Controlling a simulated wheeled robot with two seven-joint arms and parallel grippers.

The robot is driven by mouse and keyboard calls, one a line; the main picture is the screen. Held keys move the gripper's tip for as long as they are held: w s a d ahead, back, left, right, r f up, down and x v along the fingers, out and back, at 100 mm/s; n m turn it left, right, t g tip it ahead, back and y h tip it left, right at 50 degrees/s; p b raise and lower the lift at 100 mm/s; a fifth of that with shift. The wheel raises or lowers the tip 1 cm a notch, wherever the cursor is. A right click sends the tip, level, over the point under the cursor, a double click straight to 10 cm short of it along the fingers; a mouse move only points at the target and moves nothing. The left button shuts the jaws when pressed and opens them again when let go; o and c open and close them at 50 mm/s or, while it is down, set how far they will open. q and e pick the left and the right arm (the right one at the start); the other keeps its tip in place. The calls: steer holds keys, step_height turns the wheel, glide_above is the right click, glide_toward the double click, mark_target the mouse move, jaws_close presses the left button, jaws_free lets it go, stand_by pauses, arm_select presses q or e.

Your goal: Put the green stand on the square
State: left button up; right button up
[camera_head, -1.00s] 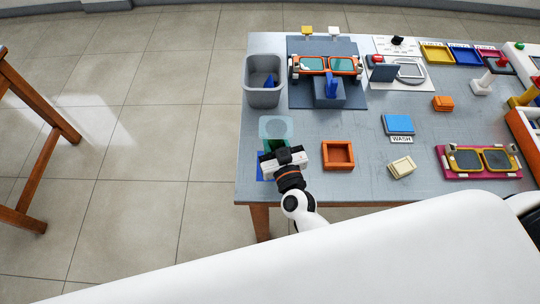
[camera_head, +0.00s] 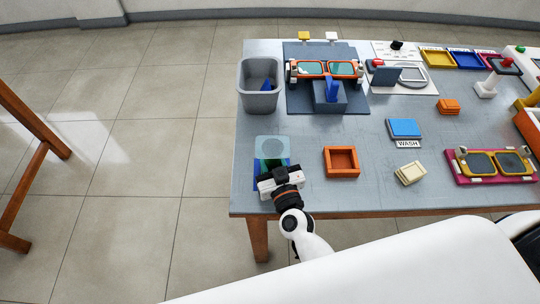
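The green stand (camera_head: 271,165) has a pale see-through teal top (camera_head: 272,148) and looks upright at the table's near left corner. It is over the blue square (camera_head: 257,184), which shows around its lower part; whether its base touches the square is hard to tell. My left gripper (camera_head: 277,176) is at the near side of the stand and appears shut on it, as the two move together. Its fingertips are hidden by the hand. My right gripper is not in view; only a dark piece of my body shows at the right edge.
A grey bin (camera_head: 261,98) stands behind the stand. An orange tray (camera_head: 341,176) is to the right of it, with cream pads (camera_head: 410,173) further right. The table's front and left edges are close to the stand.

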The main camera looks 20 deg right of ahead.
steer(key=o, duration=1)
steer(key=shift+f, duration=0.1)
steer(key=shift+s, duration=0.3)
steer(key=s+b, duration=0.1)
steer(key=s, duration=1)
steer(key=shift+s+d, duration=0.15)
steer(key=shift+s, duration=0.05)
